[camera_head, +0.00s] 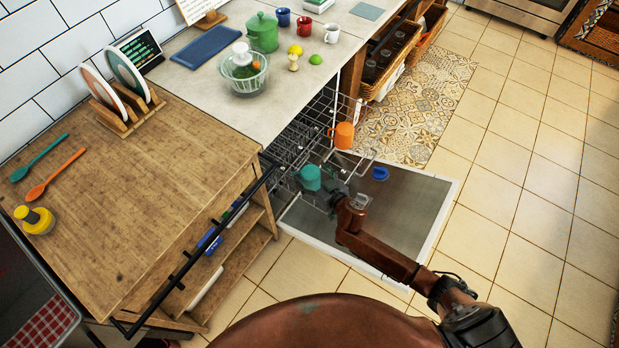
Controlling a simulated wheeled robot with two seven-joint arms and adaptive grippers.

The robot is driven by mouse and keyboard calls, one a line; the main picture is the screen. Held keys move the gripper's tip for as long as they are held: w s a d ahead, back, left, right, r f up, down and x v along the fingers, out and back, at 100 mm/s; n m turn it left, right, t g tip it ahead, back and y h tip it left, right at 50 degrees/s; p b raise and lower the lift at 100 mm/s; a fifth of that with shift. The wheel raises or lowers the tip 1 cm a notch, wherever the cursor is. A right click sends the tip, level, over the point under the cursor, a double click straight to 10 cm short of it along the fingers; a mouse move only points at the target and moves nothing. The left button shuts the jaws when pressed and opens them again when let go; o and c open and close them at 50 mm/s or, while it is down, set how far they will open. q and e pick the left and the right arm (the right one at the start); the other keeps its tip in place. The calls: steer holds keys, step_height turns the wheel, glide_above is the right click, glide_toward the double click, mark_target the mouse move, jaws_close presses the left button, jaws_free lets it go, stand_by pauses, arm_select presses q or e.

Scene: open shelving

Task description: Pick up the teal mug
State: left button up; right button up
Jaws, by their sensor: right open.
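The teal mug (310,177) sits at the edge of the dishwasher's pulled-out lower rack (287,160), above the open door. My right gripper (331,190) is just to the right of the mug, with its fingers close to the mug's right side. It is open; whether the fingers touch the mug or reach around its handle cannot be told at this size. My right arm comes in from the lower right over the door. My left gripper is not in view.
An orange mug (343,135) is on the rack's upper part, close behind. A blue object (380,173) lies on the open dishwasher door (415,205). The wooden counter (140,190) stands to the left. Tiled floor (510,210) is clear at the right.

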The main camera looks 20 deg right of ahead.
steer(key=shift+w+a+f, duration=0.1)
steer(key=shift+w+f, duration=0.1)
steer(key=shift+w, duration=0.2)
steer(key=shift+r, duration=0.1)
steer(key=shift+c, duration=0.4)
steer(key=c, duration=1.5)
